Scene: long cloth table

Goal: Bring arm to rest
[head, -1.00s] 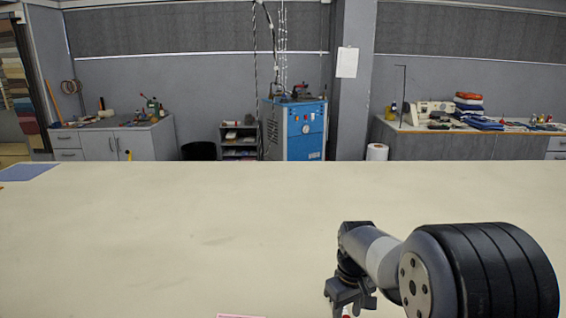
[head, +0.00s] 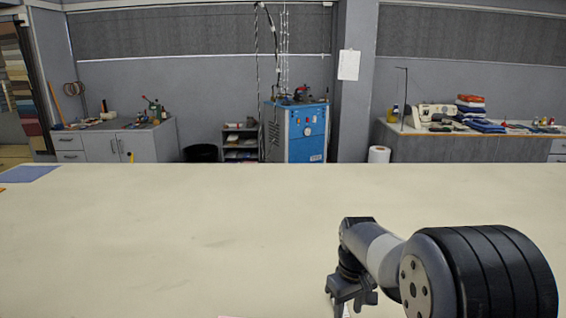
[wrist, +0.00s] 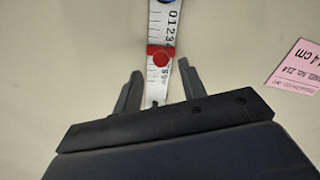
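My gripper (head: 352,306) hangs low over the near part of the cloth table (head: 200,230), right of the middle in the head view. In the wrist view my gripper (wrist: 160,67) has its two fingers spread apart. Gaps show on both sides of the strip, so nothing looks clamped. I cannot tell how high the fingers are above it.
A pink card with printed writing (wrist: 293,67) lies on the table at the right of the wrist view. A blue flat piece (head: 30,173) lies at the table's far left. The wide middle of the table is bare. Cabinets and a blue machine (head: 305,132) stand beyond it.

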